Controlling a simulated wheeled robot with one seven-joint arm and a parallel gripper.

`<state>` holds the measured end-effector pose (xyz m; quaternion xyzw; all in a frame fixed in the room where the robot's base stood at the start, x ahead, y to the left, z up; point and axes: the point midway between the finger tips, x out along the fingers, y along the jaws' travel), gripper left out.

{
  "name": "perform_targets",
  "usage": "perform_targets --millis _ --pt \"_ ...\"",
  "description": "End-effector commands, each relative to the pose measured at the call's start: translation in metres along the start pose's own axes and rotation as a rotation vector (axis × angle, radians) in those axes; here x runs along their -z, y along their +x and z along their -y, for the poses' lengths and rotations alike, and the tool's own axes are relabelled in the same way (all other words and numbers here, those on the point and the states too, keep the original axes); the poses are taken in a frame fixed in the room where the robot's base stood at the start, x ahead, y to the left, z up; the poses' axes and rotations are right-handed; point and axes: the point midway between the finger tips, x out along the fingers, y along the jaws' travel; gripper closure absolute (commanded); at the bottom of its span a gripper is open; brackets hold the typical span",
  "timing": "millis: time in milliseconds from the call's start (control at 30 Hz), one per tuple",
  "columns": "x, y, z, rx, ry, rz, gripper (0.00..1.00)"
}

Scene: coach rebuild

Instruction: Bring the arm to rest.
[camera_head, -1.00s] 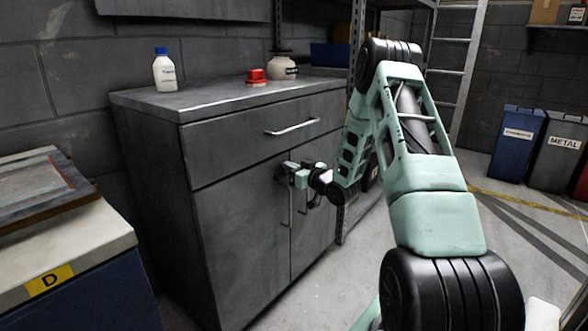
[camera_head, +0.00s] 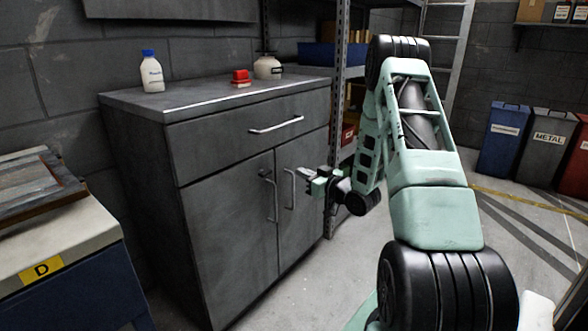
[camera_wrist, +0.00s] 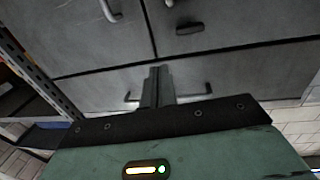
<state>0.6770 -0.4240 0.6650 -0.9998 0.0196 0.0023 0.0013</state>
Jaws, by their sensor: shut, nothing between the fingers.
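My gripper (camera_head: 303,172) hangs in front of the grey cabinet (camera_head: 228,225), to the right of its door handles in the head view. It is shut and empty. In the wrist view its fingers (camera_wrist: 158,78) are together, pointing at the cabinet front. My arm reaches from the lower right of the head view up to an elbow and down to the gripper. The cabinet's two doors and its drawer look closed. The door handles (camera_head: 289,188) and the drawer handle (camera_head: 276,125) are free of the gripper.
On the cabinet top stand a white bottle with a blue cap (camera_head: 152,73), a red item (camera_head: 240,77) and a round jar (camera_head: 267,67). A shelf rack (camera_head: 335,110) is behind my arm. A bench (camera_head: 75,235) is at left; bins (camera_head: 547,140) stand right.

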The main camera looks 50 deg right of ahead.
Motion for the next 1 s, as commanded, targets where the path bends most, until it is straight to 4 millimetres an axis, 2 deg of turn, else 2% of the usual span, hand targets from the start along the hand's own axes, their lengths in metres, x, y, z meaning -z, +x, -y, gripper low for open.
perform_targets --millis 100,233,500,567,667,767,833,900,967,1000 --pt "0.0 -0.015 -0.003 -0.002 0.001 0.002 1.0" --pt "0.0 -0.021 -0.003 0.0 0.001 0.0 1.0" --pt "0.0 -0.022 -0.003 0.0 0.0 -0.001 1.0" --pt "0.002 -0.015 0.005 0.01 -0.005 0.016 1.0" --pt "0.006 0.007 0.034 0.04 -0.023 0.089 1.0" --pt "0.011 0.035 0.087 0.086 -0.053 0.215 1.0" --pt "0.016 0.048 0.134 0.122 -0.077 0.32 1.0" --pt "0.018 0.051 0.182 0.159 -0.101 0.427 1.0" --pt "0.021 0.047 0.223 0.192 -0.122 0.52 1.0" --pt "0.023 0.04 0.251 0.214 -0.137 0.581 1.0"
